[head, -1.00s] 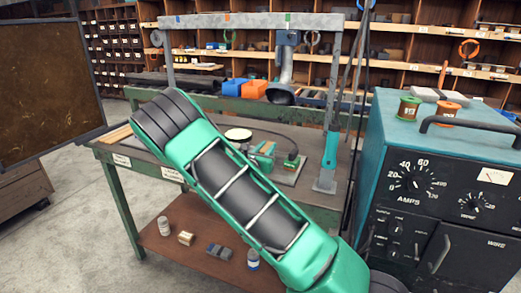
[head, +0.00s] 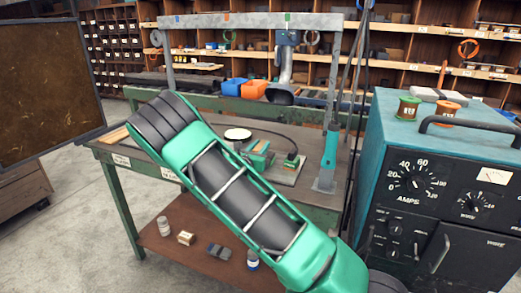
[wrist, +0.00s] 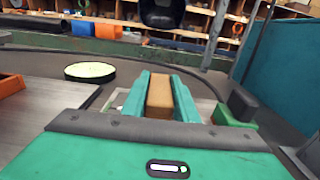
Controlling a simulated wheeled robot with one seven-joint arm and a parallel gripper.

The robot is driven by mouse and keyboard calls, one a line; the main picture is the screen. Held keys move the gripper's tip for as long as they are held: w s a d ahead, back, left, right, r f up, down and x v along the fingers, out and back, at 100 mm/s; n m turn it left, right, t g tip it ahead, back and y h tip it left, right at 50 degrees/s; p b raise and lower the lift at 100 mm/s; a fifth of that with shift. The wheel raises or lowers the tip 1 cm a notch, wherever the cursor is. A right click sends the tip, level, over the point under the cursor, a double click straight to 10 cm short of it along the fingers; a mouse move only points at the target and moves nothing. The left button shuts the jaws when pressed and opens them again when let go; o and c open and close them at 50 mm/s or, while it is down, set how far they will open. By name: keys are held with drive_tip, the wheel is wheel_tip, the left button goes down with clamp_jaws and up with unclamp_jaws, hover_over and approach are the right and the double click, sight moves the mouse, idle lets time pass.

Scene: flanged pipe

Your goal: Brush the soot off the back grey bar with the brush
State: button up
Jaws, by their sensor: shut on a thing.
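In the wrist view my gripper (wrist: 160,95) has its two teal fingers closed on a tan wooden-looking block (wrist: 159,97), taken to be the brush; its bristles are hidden. In the head view my arm covers much of the workbench, and the gripper cannot be clearly made out there. A grey frame stands over the bench, with a long grey top bar (head: 255,20) bearing small coloured marks. No soot can be made out, and I cannot tell whether this is the back grey bar.
A flanged pipe (head: 283,75) hangs below the top bar. A pale round disc (head: 237,134) lies on the bench (head: 318,150), and also shows in the wrist view (wrist: 90,71). A green-and-black fitting (head: 291,161) sits nearby. A teal welder cabinet (head: 385,125) stands at right.

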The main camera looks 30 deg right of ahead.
drive_tip(key=shift+w+a, duration=1)
drive_tip(key=shift+w, duration=0.25)
drive_tip(key=shift+w+a, duration=0.95)
drive_tip(key=shift+w, duration=0.25)
drive_tip(key=shift+s+d+f, duration=0.1)
drive_tip(key=shift+s+d, duration=0.8)
drive_tip(key=shift+s, duration=0.25)
drive_tip(key=shift+s+d, duration=0.9)
drive_tip(key=shift+s, duration=0.2)
drive_tip(key=shift+s+d+r, duration=0.1)
drive_tip(key=shift+s+d, duration=0.5)
drive_tip(key=shift+s, duration=0.2)
drive_tip(key=shift+s+d+r, duration=0.1)
drive_tip(key=shift+s+d, duration=0.5)
drive_tip(key=shift+s, duration=0.15)
wheel_tip(320, 180, up, 7)
